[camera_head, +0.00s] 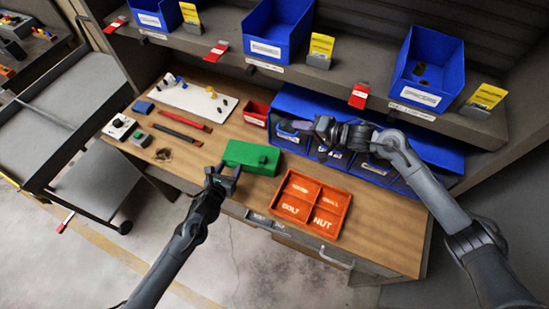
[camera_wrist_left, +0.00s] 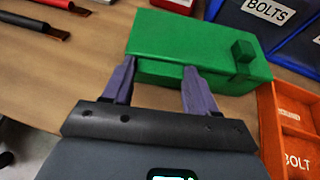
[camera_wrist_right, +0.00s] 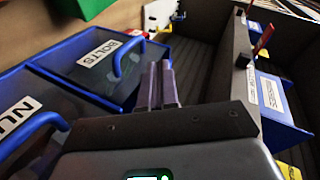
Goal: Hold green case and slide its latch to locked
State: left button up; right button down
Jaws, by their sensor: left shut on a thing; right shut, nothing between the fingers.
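The green case (camera_head: 247,152) lies on the wooden bench, left of the orange tray, and fills the top of the left wrist view (camera_wrist_left: 185,42). Its latch (camera_wrist_left: 243,50) is a small green block toward the case's right end; I cannot tell which position it is in. My left gripper (camera_head: 225,174) is shut on the case at its near left side, its fingers (camera_wrist_left: 158,68) spread with green between them. My right gripper (camera_head: 318,128) is shut and empty, above the blue bins and apart from the case. A corner of the case shows in the right wrist view (camera_wrist_right: 88,6).
An orange divided tray (camera_head: 345,207) lies close to the case's right. Blue labelled bins (camera_head: 282,137) and a small red bin (camera_head: 256,113) stand behind it. A shelf with blue boxes (camera_head: 425,75) overhangs the back.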

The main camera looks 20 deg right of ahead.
jog(key=s+d+f+g+y, duration=0.1)
jog(key=s+d+g, duration=0.1)
jog(key=s, duration=0.3)
jog(key=s+d+f+g, duration=0.1)
jog(key=s+d+g, duration=0.1)
jog(key=s, duration=0.3)
jog(key=shift+s+d+f+y, duration=0.2)
jog(key=shift+d+f+y, duration=0.2)
jog(key=shift+d, duration=0.45)
jog(key=shift+w+a, duration=0.1)
send_near(262, 157)
jog(key=x, duration=0.3)
jog(key=f+x, duration=0.1)
jog(key=x, duration=0.1)
jog(key=shift+f, duration=0.25)
jog(key=shift+w+a, duration=0.35)
jog(key=shift+a, duration=0.25)
jog(key=shift+w+a, duration=0.3)
jog(key=shift+a, duration=0.3)
pick_arm(q)
jog(key=shift+d, duration=0.1)
pick_arm(e)
jog(key=shift+s+d, duration=0.1)
